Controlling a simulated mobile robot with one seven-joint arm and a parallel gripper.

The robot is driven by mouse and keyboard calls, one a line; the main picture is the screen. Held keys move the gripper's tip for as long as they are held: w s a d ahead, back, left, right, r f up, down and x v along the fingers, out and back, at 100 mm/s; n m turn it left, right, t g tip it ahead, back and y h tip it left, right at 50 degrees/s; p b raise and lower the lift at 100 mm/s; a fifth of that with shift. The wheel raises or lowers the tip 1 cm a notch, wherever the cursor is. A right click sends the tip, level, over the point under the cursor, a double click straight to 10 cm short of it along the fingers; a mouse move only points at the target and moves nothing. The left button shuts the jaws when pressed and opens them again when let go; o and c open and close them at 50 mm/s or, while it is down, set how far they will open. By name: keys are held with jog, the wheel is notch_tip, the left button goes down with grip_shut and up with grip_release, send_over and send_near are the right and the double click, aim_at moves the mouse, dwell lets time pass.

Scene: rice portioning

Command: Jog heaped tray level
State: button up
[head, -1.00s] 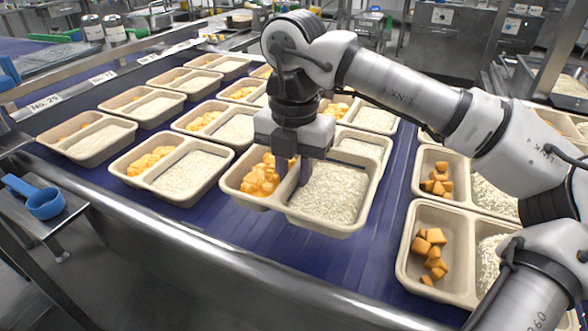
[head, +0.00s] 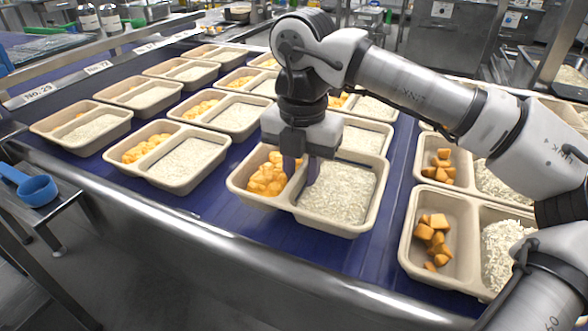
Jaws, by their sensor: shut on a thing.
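A beige two-compartment tray (head: 345,234) is at the front centre of the blue belt. Its left compartment holds orange chunks (head: 267,180) and its right compartment holds white rice (head: 340,192), spread across the compartment. My gripper (head: 299,178) is above the tray, with its dark fingers pointing down on either side of the tray's divider, shut on it. The fingertips are partly hidden by the food and the divider. I cannot tell whether the tray's base touches the belt.
Several similar filled trays stand on the blue belt (head: 250,262) behind and left. A tray with orange cubes and heaped rice (head: 409,258) is close on the right. A steel rail (head: 215,240) runs along the front. A blue scoop (head: 38,191) lies on a side stand at left.

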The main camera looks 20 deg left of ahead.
jog(key=a, duration=0.3)
jog(key=shift+d+b, duration=0.45)
jog(key=shift+d, duration=1.05)
jog(key=a, duration=0.2)
jog(key=shift+a, duration=0.4)
jog(key=shift+d, duration=0.7)
jog(key=shift+f+b, duration=0.8)
jog(key=shift+f, duration=0.1)
jog(key=shift+f+b, duration=0.55)
jog(key=shift+f, duration=0.15)
